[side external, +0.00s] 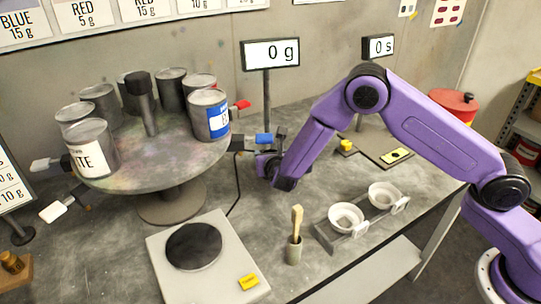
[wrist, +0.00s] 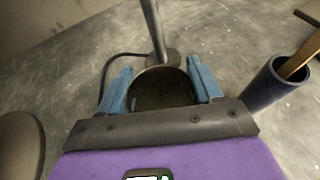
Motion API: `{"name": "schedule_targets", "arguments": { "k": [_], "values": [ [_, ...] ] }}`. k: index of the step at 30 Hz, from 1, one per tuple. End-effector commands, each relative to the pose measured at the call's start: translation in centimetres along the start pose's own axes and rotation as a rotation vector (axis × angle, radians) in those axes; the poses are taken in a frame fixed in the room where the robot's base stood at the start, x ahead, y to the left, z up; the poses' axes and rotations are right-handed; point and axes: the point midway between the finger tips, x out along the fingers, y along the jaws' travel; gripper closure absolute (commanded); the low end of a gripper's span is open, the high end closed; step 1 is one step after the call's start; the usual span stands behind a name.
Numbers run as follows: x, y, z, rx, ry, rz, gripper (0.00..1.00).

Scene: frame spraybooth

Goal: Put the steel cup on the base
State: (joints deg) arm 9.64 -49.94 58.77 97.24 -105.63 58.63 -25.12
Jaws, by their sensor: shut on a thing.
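In the wrist view, my gripper (wrist: 163,88) has its two blue fingers on either side of the steel cup (wrist: 165,96), seen as a dark round opening. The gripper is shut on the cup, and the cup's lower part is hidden. In the side view, my wrist is low over the bench, right of the turntable, and the cup cannot be made out. Which thing is the base is unclear. A pale scale (side external: 165,272) with a dark round plate (side external: 193,246) stands at front left. A flat grey plate (side external: 375,143) lies at back right, beneath the timer.
The turntable (side external: 150,182) carries several cans and levers. The 0 g display's pole (wrist: 153,25) stands just ahead of the cup. A brush pot (side external: 293,252) and a rack with two white bowls (side external: 347,217) stand at the front.

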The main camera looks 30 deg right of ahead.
Motion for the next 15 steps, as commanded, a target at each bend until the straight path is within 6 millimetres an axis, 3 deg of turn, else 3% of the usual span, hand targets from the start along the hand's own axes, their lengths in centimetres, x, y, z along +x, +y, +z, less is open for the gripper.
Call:
{"name": "schedule_targets", "arguments": {
  "k": [10,11,12,13,15],
  "values": [
    [0.1,0.0,-0.26,0.0,-0.001,0.0,0.66],
    [0.11,-0.01,-0.29,0.0,0.0,0.0,0.32],
    [0.1,0.0,-0.26,0.0,-0.001,0.0,0.19],
    [0.1,0.0,-0.25,0.0,-0.001,0.0,0.1],
    [0.09,0.0,-0.25,0.0,-0.001,0.0,0.1]
  ]
}}
